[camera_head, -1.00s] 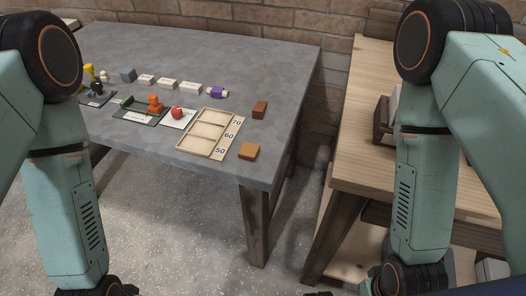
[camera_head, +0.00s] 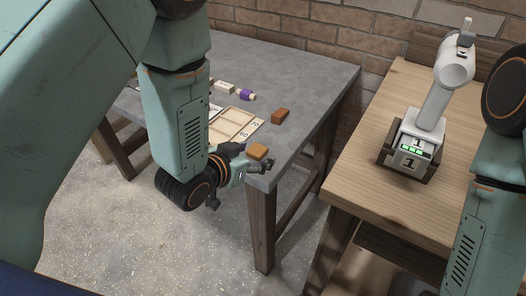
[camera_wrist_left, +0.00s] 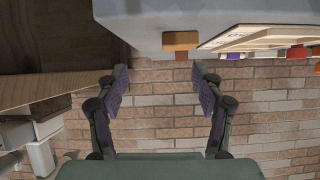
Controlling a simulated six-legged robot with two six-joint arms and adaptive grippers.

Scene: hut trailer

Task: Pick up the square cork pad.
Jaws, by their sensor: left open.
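The square cork pad (camera_head: 257,152) is a small orange-brown piece lying flat near the front corner of the grey table (camera_head: 318,85). My left gripper (camera_head: 252,170) is just in front of the pad, by the table edge, and partly overlaps it in the head view. In the left wrist view the left gripper (camera_wrist_left: 159,78) is open, with nothing between its fingers. There the pad (camera_wrist_left: 182,40) shows at the table edge, beyond the fingers and toward the right one. My right arm shows at the right edge of the head view; its gripper is out of frame.
A darker brown block (camera_head: 280,116) lies behind the pad. A numbered wooden tray (camera_head: 243,127) is to its left, with a purple-and-white item (camera_head: 247,95) farther back. A wooden bench (camera_head: 380,90) on the right carries a device in a dark holder (camera_head: 407,168).

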